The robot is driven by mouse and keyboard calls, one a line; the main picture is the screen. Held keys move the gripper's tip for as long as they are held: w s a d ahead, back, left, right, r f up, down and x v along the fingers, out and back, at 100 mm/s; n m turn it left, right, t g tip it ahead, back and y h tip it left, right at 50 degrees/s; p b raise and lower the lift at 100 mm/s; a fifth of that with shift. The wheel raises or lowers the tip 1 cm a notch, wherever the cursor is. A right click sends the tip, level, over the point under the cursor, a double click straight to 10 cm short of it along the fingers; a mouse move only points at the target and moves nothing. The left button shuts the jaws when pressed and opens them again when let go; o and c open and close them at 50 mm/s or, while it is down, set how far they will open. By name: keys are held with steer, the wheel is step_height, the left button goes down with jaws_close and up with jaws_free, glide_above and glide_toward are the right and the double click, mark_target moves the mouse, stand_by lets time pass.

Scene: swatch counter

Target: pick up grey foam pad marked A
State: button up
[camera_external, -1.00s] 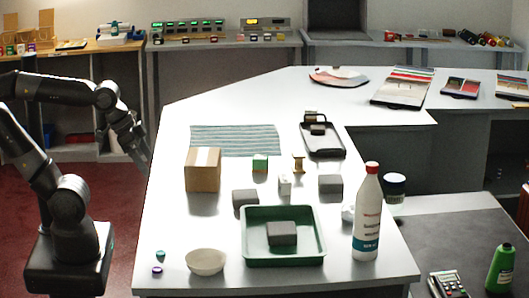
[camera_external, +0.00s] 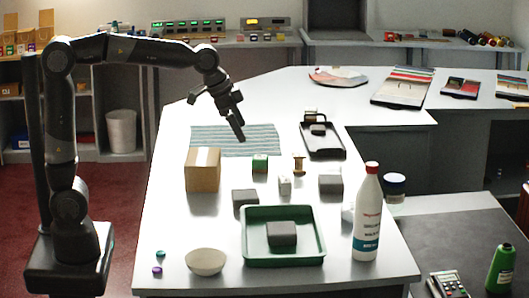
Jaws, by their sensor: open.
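Several grey foam pads are in view, and no letter can be read on any of them. One grey pad (camera_external: 245,198) lies left of centre on the white counter. A second grey pad (camera_external: 330,184) lies to the right. A third grey pad (camera_external: 282,234) sits in the green tray (camera_external: 256,262). A small dark grey block (camera_external: 318,130) sits in the black tray (camera_external: 335,153). My gripper (camera_external: 239,136) is open and empty, above the striped cloth (camera_external: 265,147), pointing down and apart from all the pads.
A cardboard box (camera_external: 203,170), a green-and-white box (camera_external: 260,164), a small white item (camera_external: 285,186) and a wooden spool (camera_external: 298,164) stand mid-counter. A tall white bottle (camera_external: 367,215) stands right of the green tray. A white bowl (camera_external: 206,262) is at the front left.

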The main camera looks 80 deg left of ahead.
steer(key=w+a+f, duration=0.2)
steer(key=w, duration=0.4)
steer(key=w+a+f, duration=0.1)
steer(key=w+a, duration=0.2)
steer(key=w, duration=0.3)
glide_toward(329, 178)
steer(key=f, duration=0.1)
steer(key=w+f, duration=0.1)
steer(key=f, duration=0.1)
steer(key=shift+w+a+f+g+h, duration=0.15)
steer(key=shift+w+a+g+h, duration=0.15)
steer(key=shift+a, duration=0.1)
steer(key=x, duration=0.5)
steer(key=shift+w+d, duration=0.1)
steer(key=shift+d, duration=0.2)
steer(key=shift+c, duration=0.2)
steer(key=c, duration=1)
